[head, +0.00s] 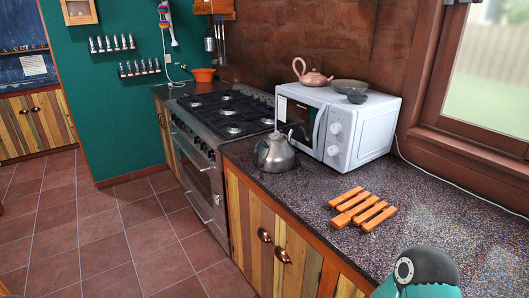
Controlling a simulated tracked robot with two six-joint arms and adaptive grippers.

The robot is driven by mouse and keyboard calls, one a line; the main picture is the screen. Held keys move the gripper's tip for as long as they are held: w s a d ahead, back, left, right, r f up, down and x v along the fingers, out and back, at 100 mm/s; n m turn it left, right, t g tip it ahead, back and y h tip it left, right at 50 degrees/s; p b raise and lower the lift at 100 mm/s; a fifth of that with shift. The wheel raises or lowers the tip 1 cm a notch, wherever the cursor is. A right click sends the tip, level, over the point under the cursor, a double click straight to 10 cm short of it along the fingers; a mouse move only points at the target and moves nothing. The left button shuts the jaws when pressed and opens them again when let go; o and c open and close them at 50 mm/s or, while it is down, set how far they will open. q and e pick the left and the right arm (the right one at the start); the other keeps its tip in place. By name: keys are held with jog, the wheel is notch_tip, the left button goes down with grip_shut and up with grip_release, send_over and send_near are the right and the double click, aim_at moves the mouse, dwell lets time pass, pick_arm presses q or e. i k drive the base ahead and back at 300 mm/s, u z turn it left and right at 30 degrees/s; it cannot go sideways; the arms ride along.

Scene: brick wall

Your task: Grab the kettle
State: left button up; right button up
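A metal kettle (275,154) with a dark handle stands upright on the dark speckled counter (318,188). It is near the counter's front edge, between the stove and the white microwave. Its spout side is close to the microwave's front; I cannot tell if they touch. A part of my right arm, teal and dark grey, shows at the bottom right, well apart from the kettle. Neither gripper shows in this view.
The microwave (348,128) carries a pinkish teapot (312,77) and dark bowls (350,86). An orange slatted trivet (361,208) lies on the counter right of the kettle. The stove (228,118) is to the left. Tiled floor (135,235) is clear in front.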

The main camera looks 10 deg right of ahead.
aim_at(272, 158)
jog(key=u, duration=0.35)
jog(key=i, duration=1.15)
jog(key=z, duration=0.15)
